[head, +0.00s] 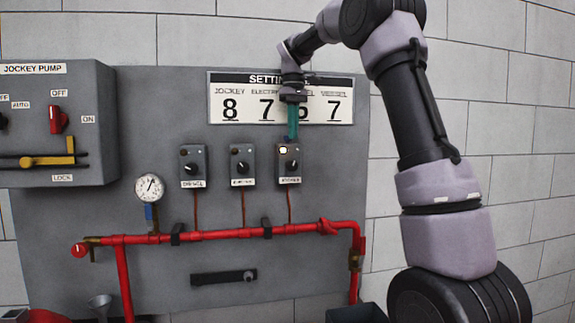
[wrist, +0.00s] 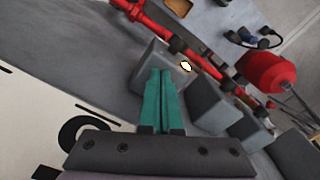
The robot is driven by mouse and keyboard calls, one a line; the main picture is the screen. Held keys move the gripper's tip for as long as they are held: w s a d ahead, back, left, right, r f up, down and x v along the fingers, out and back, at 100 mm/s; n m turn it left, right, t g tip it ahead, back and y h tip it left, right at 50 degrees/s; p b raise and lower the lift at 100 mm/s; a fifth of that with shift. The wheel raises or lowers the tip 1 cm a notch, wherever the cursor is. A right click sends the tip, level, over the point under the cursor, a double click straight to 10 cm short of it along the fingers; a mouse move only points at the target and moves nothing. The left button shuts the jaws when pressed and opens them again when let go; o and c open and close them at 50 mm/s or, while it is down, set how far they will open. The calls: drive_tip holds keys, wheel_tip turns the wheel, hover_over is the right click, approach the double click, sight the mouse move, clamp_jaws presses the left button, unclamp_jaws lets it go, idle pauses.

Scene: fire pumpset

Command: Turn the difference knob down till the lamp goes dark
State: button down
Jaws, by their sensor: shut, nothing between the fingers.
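Three small grey switch boxes hang in a row on the panel, each with a round dark knob. The right box (head: 289,180) has a lit yellow-white lamp (head: 283,150) and a knob (head: 291,165) below it. Its label is too small to read surely, and I cannot read which knob is named difference. My gripper (head: 292,137) has teal fingers pointing down, shut and empty, at the top of the right box. In the wrist view the shut fingers (wrist: 164,74) reach over a grey box, beside the lit lamp (wrist: 186,66). The knob is not clear there.
The left box (head: 193,182) and middle box (head: 242,182) show no lit lamp. A settings board (head: 225,121) is behind my wrist. A red pipe (head: 210,235) runs below, with a gauge (head: 149,187) at left. The jockey pump box (head: 90,90) juts out left.

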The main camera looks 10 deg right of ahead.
drive_tip(key=shift+s+d, duration=0.15)
drive_tip(key=shift+s, duration=0.1)
wheel_tip(320, 180, up, 6)
idle(0.4)
idle(0.4)
drive_tip(key=shift+a+f, duration=0.15)
drive_tip(key=shift+f, duration=1.35)
drive_tip(key=shift+a+f, duration=0.15)
drive_tip(key=shift+f, duration=1.3)
drive_tip(key=shift+w+a, duration=0.1)
drive_tip(key=shift+w, duration=0.1)
